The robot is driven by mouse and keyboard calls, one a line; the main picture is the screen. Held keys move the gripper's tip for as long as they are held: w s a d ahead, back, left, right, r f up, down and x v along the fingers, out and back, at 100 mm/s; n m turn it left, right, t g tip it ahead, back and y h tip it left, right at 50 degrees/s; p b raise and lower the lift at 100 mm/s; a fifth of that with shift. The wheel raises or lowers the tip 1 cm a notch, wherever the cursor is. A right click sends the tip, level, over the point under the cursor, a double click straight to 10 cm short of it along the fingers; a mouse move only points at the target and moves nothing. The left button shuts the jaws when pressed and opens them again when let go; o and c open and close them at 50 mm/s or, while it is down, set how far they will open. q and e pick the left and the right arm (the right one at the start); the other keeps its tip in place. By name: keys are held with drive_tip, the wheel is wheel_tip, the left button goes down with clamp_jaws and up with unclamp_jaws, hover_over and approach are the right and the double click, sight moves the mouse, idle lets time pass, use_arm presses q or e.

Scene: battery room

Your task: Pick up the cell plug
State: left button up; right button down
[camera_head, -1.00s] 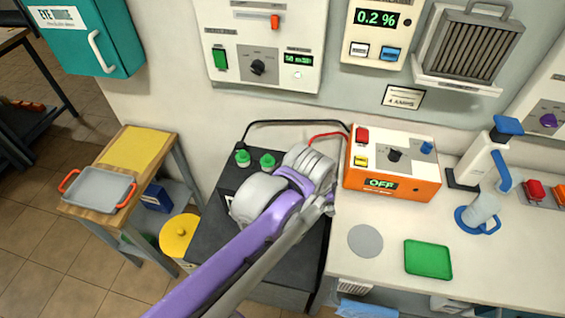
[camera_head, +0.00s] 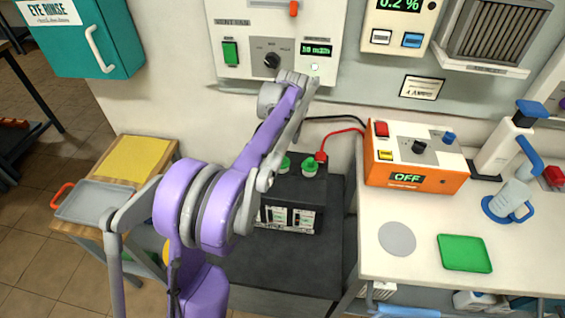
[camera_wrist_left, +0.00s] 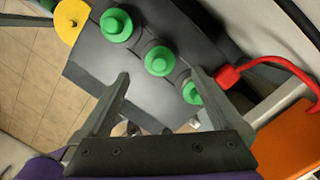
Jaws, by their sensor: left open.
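A dark battery (camera_head: 292,215) stands on a black bench left of the white worktop. Two green cell plugs show on its top in the head view, one (camera_head: 284,163) beside another (camera_head: 310,167). In the left wrist view, three green plugs run in a diagonal row: an upper left one (camera_wrist_left: 117,25), a middle one (camera_wrist_left: 158,60) and a lower right one (camera_wrist_left: 193,92), partly behind a finger. My left gripper (camera_wrist_left: 160,76) is open and empty, with its fingertips on either side of the middle plug in the picture; contact cannot be told. In the head view my arm hides its fingers.
A red clamp (camera_wrist_left: 229,77) with a red cable is close to the right finger in the wrist view. An orange charger (camera_head: 415,155) reading OFF is right of the battery. A green tray (camera_head: 465,253) and a jug (camera_head: 510,200) are on the worktop.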

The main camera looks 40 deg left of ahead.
sight(282, 156)
use_arm(q)
drive_tip(key=f, duration=0.6)
drive_tip(key=shift+a+f, duration=0.35)
drive_tip(key=shift+a, duration=0.05)
drive_tip(key=c, duration=1.4)
drive_tip(key=shift+r, duration=0.1)
wheel_tip(282, 156, up, 18)
drive_tip(key=p, duration=0.1)
